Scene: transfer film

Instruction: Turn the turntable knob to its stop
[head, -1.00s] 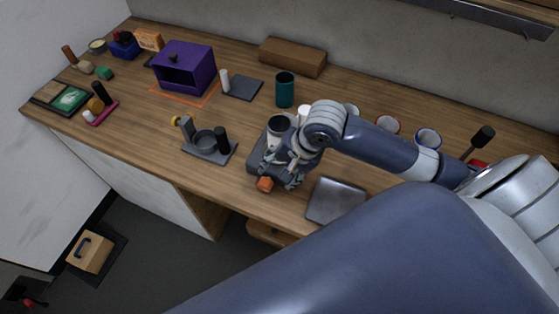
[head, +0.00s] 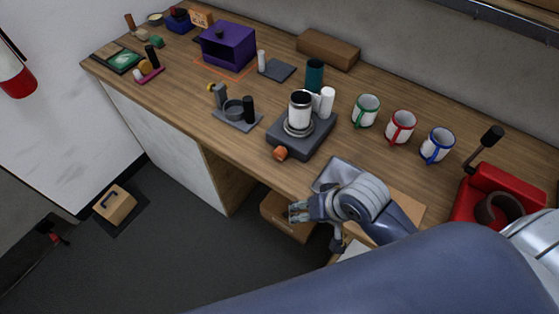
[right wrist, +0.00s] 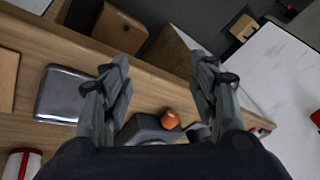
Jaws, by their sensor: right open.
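The dark grey turntable base (head: 314,138) sits near the table's front edge. A white canister with a dark top (head: 300,108) stands upright on its round plate. The orange knob (head: 280,154) is on the base's front side, and it also shows in the right wrist view (right wrist: 170,119). My right gripper (head: 312,226) is open and empty, in front of the table edge and to the right of the knob, apart from it. In the right wrist view its two fingers (right wrist: 161,80) are spread, with the knob between them lower down. The knob's turn angle cannot be read. My left gripper is not in view.
A metal tray (head: 335,174) lies right of the turntable, partly behind my right arm. A dark green cup (head: 314,76) and a white cylinder (head: 327,102) stand close behind it. Three mugs stand to the right. A grey holder (head: 238,118) stands left.

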